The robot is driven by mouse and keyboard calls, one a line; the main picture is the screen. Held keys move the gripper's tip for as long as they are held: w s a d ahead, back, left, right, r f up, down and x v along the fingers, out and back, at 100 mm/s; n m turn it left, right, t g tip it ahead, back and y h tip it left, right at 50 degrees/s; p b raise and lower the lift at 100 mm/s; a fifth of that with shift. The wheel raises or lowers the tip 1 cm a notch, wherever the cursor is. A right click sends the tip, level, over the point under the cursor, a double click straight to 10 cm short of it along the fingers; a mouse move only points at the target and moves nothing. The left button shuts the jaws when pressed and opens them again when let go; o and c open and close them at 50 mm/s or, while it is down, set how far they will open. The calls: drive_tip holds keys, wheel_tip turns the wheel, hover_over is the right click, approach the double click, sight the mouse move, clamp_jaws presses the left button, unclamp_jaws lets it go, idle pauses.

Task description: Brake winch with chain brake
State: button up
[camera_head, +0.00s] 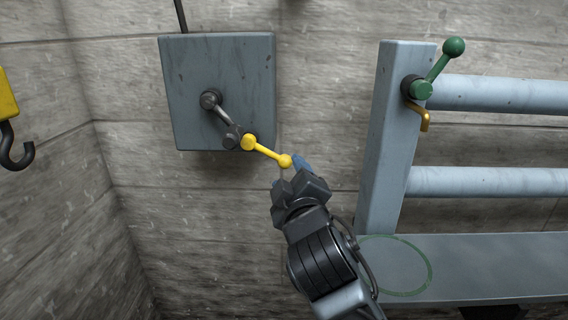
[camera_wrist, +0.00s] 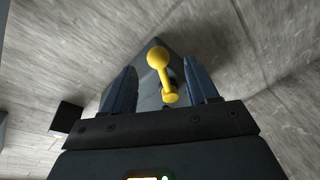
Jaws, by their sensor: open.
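A grey winch box (camera_head: 218,62) is on the concrete wall. A dark crank (camera_head: 222,113) on its face points down and right. A yellow handle (camera_head: 267,153) extends from the crank's lower end, down and right. My gripper (camera_head: 290,170) is at the handle's lower right end. In the wrist view my gripper (camera_wrist: 161,90) is open, with a blue finger on either side of the yellow handle (camera_wrist: 160,72) and gaps between. Whether a finger touches the handle I cannot tell. No chain can be made out.
A blue-grey railing post (camera_head: 386,150) stands at right, with a green lever (camera_head: 438,70) and a small brass hook (camera_head: 424,120). A shelf (camera_head: 490,262) below bears a green ring (camera_head: 431,272). A yellow block with a dark hook (camera_head: 12,150) hangs at far left.

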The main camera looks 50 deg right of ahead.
sight(286, 163)
drive_tip(key=shift+w+d+r, duration=0.15)
drive_tip(key=shift+w+d, duration=0.35)
drive_tip(key=shift+w, duration=0.05)
drive_tip(key=x, duration=0.6)
drive_tip(key=shift+w+d, duration=0.15)
drive_tip(key=shift+d, duration=0.05)
clamp_jaws()
